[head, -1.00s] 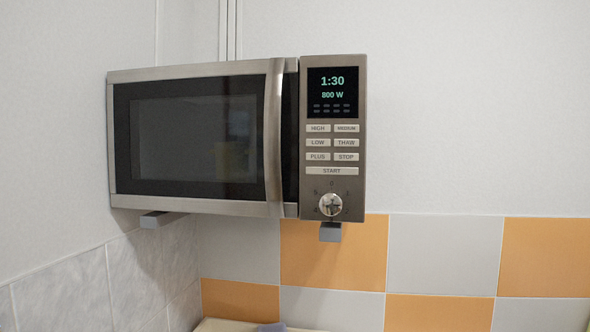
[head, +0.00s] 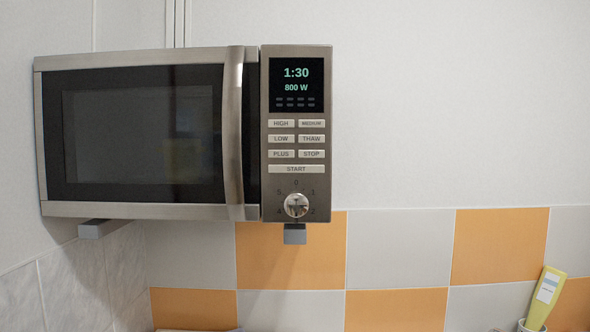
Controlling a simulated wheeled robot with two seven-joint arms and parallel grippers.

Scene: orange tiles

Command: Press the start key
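The microwave (head: 140,211) hangs on the wall at the left and middle of the head view, with its door shut. Its control panel (head: 327,130) is on the right side. The display (head: 297,85) reads 1:30 and 800 W. The wide start key (head: 296,169) lies below the PLUS and STOP keys and above the round knob (head: 296,205). Neither of my grippers is in view, and nothing covers the start key.
Grey brackets hold the microwave, one under its left part (head: 105,228) and one under the panel (head: 295,236). A yellow item (head: 545,297) stands in a container at the lower right. The space in front of the panel is clear.

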